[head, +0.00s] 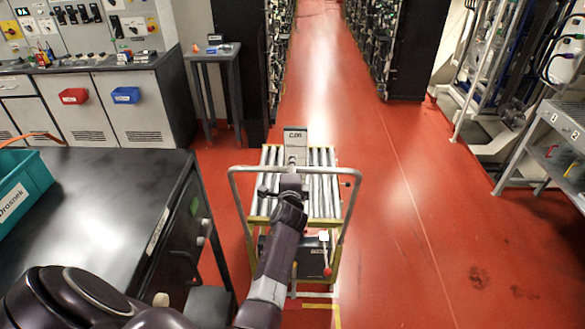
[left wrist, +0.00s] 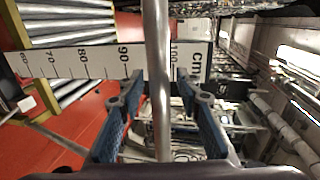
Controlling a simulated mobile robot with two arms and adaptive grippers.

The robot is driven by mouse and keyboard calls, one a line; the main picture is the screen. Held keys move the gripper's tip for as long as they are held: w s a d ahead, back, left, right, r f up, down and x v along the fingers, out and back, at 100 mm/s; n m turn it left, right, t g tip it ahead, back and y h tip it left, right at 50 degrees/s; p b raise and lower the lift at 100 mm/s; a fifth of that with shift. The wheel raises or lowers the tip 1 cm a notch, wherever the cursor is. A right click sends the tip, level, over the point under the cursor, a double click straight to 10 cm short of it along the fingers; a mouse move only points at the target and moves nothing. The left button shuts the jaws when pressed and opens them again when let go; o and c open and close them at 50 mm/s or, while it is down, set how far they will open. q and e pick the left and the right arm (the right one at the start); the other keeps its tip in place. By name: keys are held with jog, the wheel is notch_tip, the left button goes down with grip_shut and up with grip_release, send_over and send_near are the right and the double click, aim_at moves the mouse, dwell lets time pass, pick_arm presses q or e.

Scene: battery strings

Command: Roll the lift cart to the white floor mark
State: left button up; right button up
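The lift cart (head: 328,195) has a bed of metal rollers and a tubular metal handle (head: 352,195) on the near side. My left arm reaches forward over the handle. My left gripper (head: 293,165) is at the handle's top bar. In the left wrist view the blue fingers of my left gripper (left wrist: 159,95) stand open on either side of the metal handle bar (left wrist: 157,60), with a gap visible on each side. My right gripper is out of view.
A dark workbench (head: 100,210) with a teal bin (head: 22,190) stands close on the left. Battery racks (head: 400,45) flank the aisle ahead. A grey side table (head: 215,60) stands left of the aisle, a metal cart (head: 560,140) at right. Red floor is clear on the right and ahead.

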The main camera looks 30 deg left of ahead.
pick_arm(q)
jog(key=v, duration=0.7)
jog(key=shift+s, duration=0.25)
jog(key=shift+o, duration=0.2)
jog(key=shift+d, duration=0.1)
